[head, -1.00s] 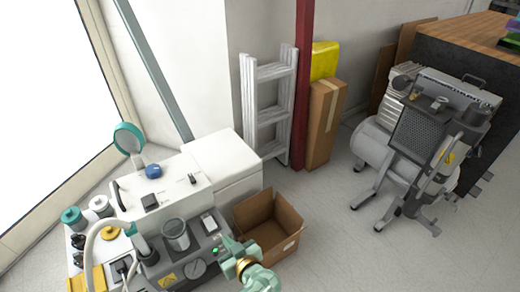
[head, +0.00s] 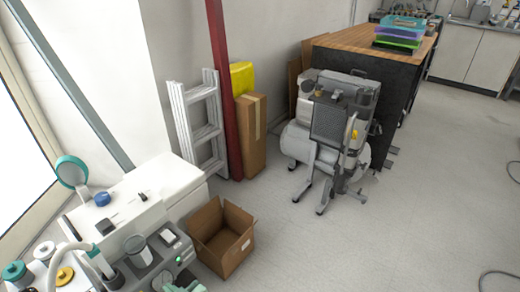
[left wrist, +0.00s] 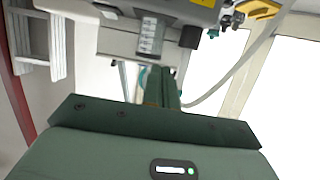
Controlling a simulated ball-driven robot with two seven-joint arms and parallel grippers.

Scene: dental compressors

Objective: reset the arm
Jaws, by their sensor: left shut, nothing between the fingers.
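My left gripper is at the bottom edge of the head view, where only a pale green part of my left arm shows beside the front of the white and grey dental unit (head: 130,215). In the left wrist view my left gripper (left wrist: 163,72) is shut, its dark green fingers together with nothing between them. Beyond the fingers that view shows the grey underside or front of the unit, upside down, with a clear cylinder (left wrist: 151,36). My right gripper is not in view.
An open cardboard box (head: 222,236) stands on the floor right of the unit. A grey compressor (head: 330,140) on legs stands before a wood-topped bench (head: 375,40). A white ladder (head: 200,120) leans by a red post (head: 222,90). Floor at the right is clear except for dark cables (head: 500,275).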

